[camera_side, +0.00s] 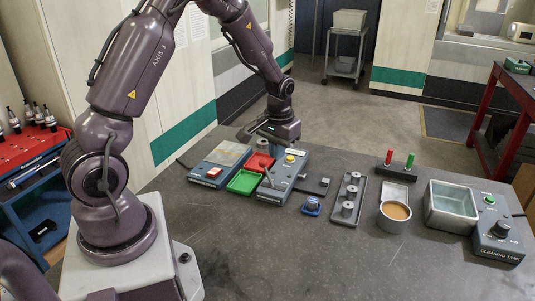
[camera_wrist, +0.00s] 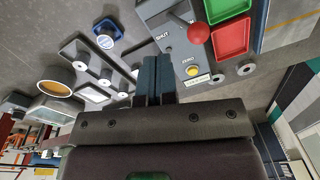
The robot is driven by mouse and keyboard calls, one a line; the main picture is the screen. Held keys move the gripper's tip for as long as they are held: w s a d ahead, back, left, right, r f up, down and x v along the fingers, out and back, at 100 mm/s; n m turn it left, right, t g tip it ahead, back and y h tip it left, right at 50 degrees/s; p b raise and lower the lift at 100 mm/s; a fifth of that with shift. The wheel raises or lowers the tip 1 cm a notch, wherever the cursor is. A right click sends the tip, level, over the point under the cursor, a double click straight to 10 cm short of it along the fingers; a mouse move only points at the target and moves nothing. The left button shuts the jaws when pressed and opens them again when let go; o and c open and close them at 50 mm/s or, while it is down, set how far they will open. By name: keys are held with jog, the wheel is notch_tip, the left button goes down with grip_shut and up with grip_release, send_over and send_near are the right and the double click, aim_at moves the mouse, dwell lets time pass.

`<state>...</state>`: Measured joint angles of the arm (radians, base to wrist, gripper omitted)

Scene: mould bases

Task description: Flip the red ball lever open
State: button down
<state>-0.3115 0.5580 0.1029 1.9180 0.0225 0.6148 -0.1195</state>
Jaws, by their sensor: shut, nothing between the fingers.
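The red ball lever (camera_wrist: 198,33) is on a grey-blue box (camera_wrist: 184,58). In the wrist view its dark rod slants from the box to the red ball, with a SHUT label beside it. An open label is not readable. In the side view the lever's rod (camera_side: 268,178) tilts up from the box's left side; its ball is hard to tell from the red tray behind. My gripper (camera_wrist: 155,75) is shut and empty, its fingers together, apart from the ball. In the side view my gripper (camera_side: 283,138) is above the box's far end.
A yellow button (camera_side: 290,158) is on the box. The red tray (camera_wrist: 228,8) and green tray (camera_side: 243,182) lie beside it. A post rack (camera_side: 349,198), a brown-filled cup (camera_side: 395,211) and a cleaning tank (camera_side: 453,207) stand right. The table front is clear.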

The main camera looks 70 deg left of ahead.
notch_tip(320, 180, up, 9)
jog(key=s+a, duration=0.2)
jog(key=shift+s, duration=0.4)
jog(key=s+d+r+m+t, duration=0.2)
jog(key=s+d+r, duration=0.4)
jog(key=d, duration=0.3)
jog(key=s+d+r+m+t+h, duration=0.1)
jog(key=s+d+r+m+t, duration=0.2)
jog(key=s+d+r, duration=0.3)
jog(key=s+d, duration=0.2)
jog(key=d, duration=0.1)
jog(key=shift+d+m, duration=0.25)
jog(key=shift+m, duration=0.15)
